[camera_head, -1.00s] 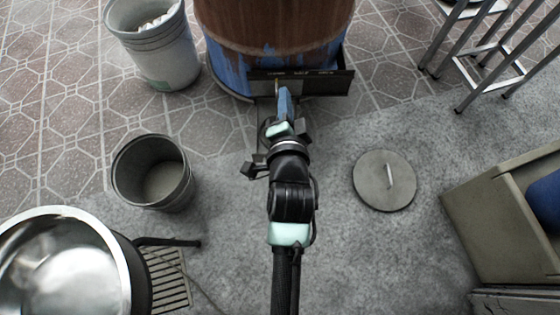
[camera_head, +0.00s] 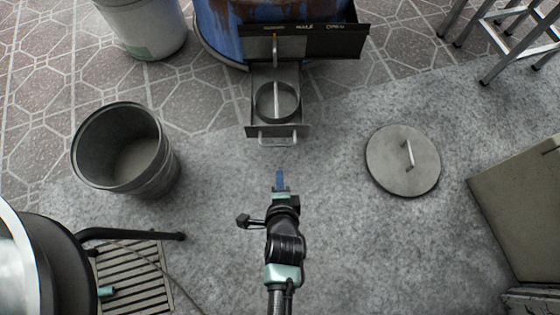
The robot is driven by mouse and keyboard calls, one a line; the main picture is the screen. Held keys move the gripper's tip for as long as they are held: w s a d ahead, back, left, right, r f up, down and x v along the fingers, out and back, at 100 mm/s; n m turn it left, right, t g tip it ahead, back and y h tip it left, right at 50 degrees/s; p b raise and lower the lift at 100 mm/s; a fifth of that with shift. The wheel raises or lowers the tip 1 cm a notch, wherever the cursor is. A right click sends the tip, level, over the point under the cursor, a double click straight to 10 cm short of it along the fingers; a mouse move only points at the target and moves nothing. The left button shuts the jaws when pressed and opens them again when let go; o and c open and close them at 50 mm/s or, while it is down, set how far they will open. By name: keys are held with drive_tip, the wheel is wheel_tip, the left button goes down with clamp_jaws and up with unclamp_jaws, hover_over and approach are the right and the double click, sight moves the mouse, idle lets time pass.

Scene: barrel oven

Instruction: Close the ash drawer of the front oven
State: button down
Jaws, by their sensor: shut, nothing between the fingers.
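The front oven is a rusty blue barrel (camera_head: 225,35) at the top of the head view, with a dark front plate (camera_head: 340,42) low on its side. The ash drawer (camera_head: 262,128) stands pulled out below that plate, toward me. Its front panel carries a light handle (camera_head: 278,140), and a round ring (camera_head: 277,102) shows in it. My gripper (camera_head: 280,176) is shut and empty. It is in front of the drawer handle, apart from it in the picture, and points at the drawer.
A dark bucket (camera_head: 165,170) stands to the left and a pale bucket (camera_head: 150,35) at the upper left. A round lid (camera_head: 390,178) lies on the right. A metal grate (camera_head: 130,285) and a bowl are at lower left. The grey mat around my gripper is clear.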

drive_tip(key=w+r+b+x, duration=0.1)
drive_tip(key=b+x, duration=0.6)
drive_tip(key=x, duration=0.3)
drive_tip(key=shift+r, duration=0.25)
drive_tip(key=shift+r, duration=0.1)
